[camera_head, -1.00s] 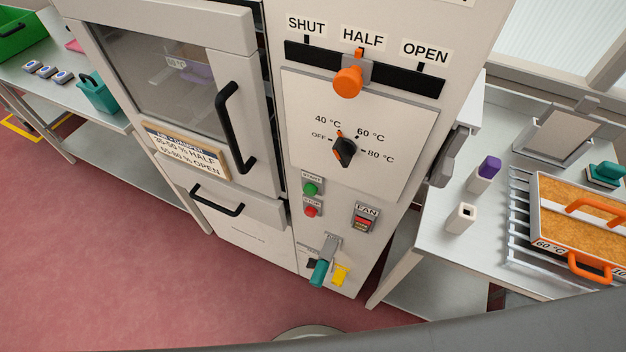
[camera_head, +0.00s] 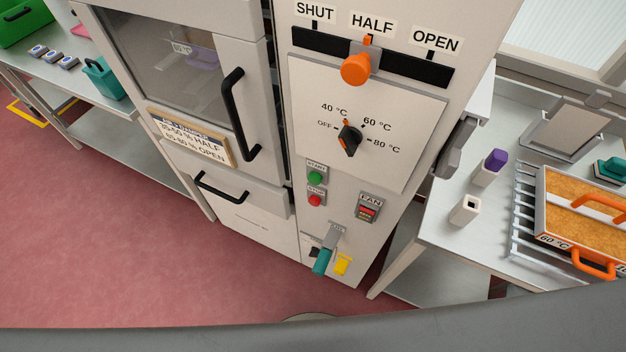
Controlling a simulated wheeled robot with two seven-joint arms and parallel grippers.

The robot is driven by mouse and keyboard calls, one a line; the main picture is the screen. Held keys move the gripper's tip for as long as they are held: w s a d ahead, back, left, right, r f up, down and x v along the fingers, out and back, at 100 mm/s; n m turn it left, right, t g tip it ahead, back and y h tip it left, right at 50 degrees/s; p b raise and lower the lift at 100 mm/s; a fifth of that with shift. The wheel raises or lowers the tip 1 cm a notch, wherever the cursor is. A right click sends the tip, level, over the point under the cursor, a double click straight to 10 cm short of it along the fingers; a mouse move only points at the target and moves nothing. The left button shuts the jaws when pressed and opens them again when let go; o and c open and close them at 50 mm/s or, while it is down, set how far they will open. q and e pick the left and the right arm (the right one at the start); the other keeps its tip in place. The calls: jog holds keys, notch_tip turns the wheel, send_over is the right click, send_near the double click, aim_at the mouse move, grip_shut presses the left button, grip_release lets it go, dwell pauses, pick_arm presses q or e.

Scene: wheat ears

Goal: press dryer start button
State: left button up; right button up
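The dryer's green start button (camera_head: 316,178) sits on the front panel under a START label. A red stop button (camera_head: 315,200) is right below it. Above them is a temperature dial (camera_head: 349,140) whose orange mark points up toward 40 °C. The orange damper knob (camera_head: 355,69) stands at HALF. A red FAN switch (camera_head: 368,211) is to the right of the buttons. A teal-handled lever (camera_head: 322,260) sits low on the panel beside a yellow tab (camera_head: 343,265). The dryer door (camera_head: 170,60) looks shut. Neither of my grippers shows in the head view.
A tray of grain (camera_head: 590,215) with orange handles rests on a rack on the right table, near a purple-topped holder (camera_head: 491,166) and a white block (camera_head: 465,209). A left table holds a teal basket (camera_head: 103,79) and green crate (camera_head: 25,20). Red floor (camera_head: 120,240) lies open in front.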

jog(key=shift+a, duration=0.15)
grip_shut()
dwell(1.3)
